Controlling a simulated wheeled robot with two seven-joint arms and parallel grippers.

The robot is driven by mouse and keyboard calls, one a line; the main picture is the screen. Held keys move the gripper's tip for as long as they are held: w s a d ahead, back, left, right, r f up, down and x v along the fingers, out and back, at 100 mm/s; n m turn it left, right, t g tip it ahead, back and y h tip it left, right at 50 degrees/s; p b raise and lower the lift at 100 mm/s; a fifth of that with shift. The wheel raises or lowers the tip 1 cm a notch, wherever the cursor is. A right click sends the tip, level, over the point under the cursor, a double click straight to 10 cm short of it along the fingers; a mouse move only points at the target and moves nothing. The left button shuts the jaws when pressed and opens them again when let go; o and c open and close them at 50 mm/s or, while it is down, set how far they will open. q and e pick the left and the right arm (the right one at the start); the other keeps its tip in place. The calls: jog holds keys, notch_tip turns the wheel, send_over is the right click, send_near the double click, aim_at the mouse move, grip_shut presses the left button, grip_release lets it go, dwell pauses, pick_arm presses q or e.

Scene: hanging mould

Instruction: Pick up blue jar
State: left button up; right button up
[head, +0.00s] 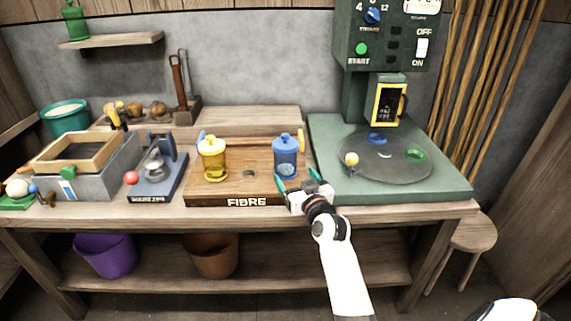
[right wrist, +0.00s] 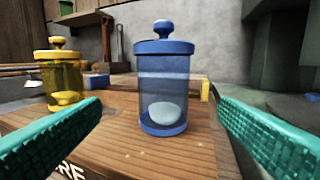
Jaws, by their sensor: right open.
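The blue jar (head: 285,157) stands upright with its knobbed lid on, at the right end of a wooden board marked FIBRE (head: 235,190). In the right wrist view the blue jar (right wrist: 165,85) is see-through, with a pale rounded lump low inside. My right gripper (head: 297,182) is open, just in front of the jar. In the wrist view its green fingers (right wrist: 165,125) spread to either side of the jar, which stands beyond the fingertips. It does not appear to touch the jar. My left gripper is not in view.
A yellow jar (head: 212,158) stands on the same board to the left. A green machine (head: 455,187) with a round plate is close on the right. A blue-grey press (head: 158,175) and a grey box with a wooden frame (head: 70,155) stand further left.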

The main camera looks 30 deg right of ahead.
aim_at(288, 167)
jog(key=x, duration=0.4)
jog(key=shift+w+f, duration=0.1)
jog(key=shift+d+b+x, duration=0.1)
jog(key=shift+b+x, duration=0.3)
jog(key=shift+x, duration=1)
jog(key=shift+d+b+x, duration=0.15)
jog(key=shift+b+x, duration=0.2)
jog(key=shift+x, duration=1)
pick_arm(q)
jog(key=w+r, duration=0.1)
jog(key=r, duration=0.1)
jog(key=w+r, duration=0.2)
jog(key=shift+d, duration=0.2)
